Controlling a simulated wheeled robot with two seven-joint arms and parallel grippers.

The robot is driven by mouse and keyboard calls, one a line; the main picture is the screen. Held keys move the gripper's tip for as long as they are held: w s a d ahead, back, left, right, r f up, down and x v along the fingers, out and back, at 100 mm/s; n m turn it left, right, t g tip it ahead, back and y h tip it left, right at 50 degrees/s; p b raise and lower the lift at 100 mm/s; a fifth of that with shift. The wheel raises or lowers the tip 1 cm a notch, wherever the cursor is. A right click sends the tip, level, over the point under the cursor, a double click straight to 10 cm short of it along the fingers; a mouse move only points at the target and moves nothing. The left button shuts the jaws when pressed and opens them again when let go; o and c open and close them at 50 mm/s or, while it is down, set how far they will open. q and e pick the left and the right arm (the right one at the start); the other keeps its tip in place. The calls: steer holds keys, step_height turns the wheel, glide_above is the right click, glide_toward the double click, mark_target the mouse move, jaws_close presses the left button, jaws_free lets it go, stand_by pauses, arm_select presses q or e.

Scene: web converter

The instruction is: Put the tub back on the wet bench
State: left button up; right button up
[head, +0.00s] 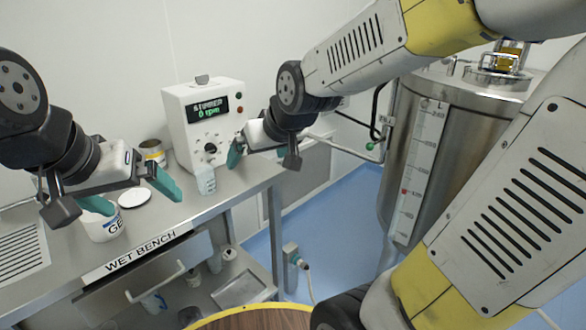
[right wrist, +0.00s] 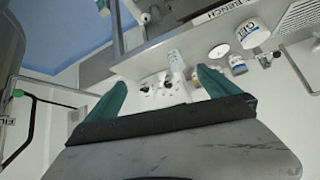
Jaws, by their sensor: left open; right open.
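A white tub with dark lettering, "GE" in the head view (head: 103,229) and "GEL" in the right wrist view (right wrist: 252,35), stands on the steel wet bench (head: 225,196). Part of it is hidden behind a finger of my left gripper (head: 130,194). My left gripper is open above the bench's front part, its fingers apart, with nothing seen held. I cannot tell whether it touches the tub. My right gripper (head: 258,151) is open and empty, in front of the stirrer box's right side; its teal fingers also show in the right wrist view (right wrist: 163,90).
A white round lid (head: 135,197) lies flat beside the tub. An open can (head: 152,152), a white stirrer box (head: 203,125) reading 0 rpm and a pale blue beaker (head: 206,181) stand further along. A large steel tank (head: 440,130) stands at right. A round wooden top (head: 255,320) is at the bottom.

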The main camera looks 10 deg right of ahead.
steer(key=s+d+r+m+g, duration=0.1)
steer(key=s+d, duration=0.2)
steer(key=s, duration=0.3)
steer(key=s+d+m, duration=0.1)
steer(key=s+d, duration=0.3)
steer(key=s, duration=0.3)
steer(key=shift+s+r+m+g+h, duration=0.15)
steer(key=shift+r+m+g+h, duration=0.25)
